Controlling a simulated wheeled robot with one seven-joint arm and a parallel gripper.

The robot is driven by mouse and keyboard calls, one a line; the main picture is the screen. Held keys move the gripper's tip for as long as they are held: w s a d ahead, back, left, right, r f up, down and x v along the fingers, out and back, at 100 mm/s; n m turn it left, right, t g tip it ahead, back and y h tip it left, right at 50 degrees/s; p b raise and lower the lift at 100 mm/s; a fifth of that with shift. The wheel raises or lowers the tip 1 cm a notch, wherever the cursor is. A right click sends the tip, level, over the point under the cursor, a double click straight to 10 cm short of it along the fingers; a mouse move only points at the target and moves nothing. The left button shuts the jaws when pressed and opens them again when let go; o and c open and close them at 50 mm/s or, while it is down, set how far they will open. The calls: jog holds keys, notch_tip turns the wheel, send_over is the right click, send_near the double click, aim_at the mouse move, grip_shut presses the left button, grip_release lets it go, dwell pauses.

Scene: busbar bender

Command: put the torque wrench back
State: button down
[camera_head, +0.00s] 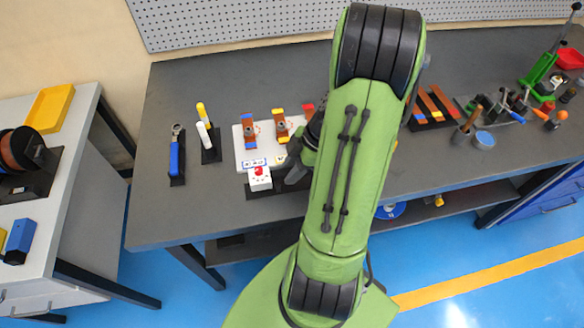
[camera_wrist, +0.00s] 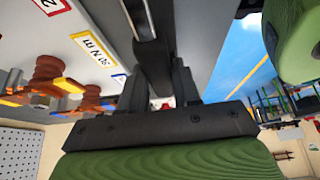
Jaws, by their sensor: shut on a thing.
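My gripper (camera_head: 297,172) is low over the front of the dark workbench, partly hidden behind my green arm. In the wrist view my gripper (camera_wrist: 160,78) is shut on a dark bar with a pale metallic strip, which looks like the torque wrench (camera_wrist: 146,25). The wrench runs away from the jaws and leaves the top of that view, so its far end is hidden. In the head view I cannot make the wrench out clearly.
The white box with a red top (camera_head: 260,179) stands close left of my gripper. Behind it is a white board (camera_head: 241,153) with copper-coloured bars and labels. A blue-handled ratchet (camera_head: 175,158) and a marker-like tool (camera_head: 204,128) lie further left. The bench's front left is clear.

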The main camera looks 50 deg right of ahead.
jog(key=shift+f, duration=0.3)
jog(key=c, duration=0.8)
grip_release()
jog(key=shift+r, duration=0.15)
jog(key=shift+r+p, duration=0.3)
jog(key=shift+r, duration=0.05)
jog(key=p+v, duration=0.3)
jog(key=v, duration=0.9)
jog(key=w+a+r+m+h, duration=0.3)
jog(key=a+r+m, duration=0.35)
jog(key=a, duration=0.75)
jog(key=s+a+r+m+t+h, duration=0.1)
jog(key=s+a+r+m+t, duration=0.1)
jog(key=s+a+r+m, duration=0.2)
jog(key=s+a, duration=0.2)
jog(key=a, duration=0.1)
jog(key=shift+s+a+r+m+t, duration=0.25)
jog(key=shift+s+m+t, duration=0.05)
jog(key=shift+m, duration=0.05)
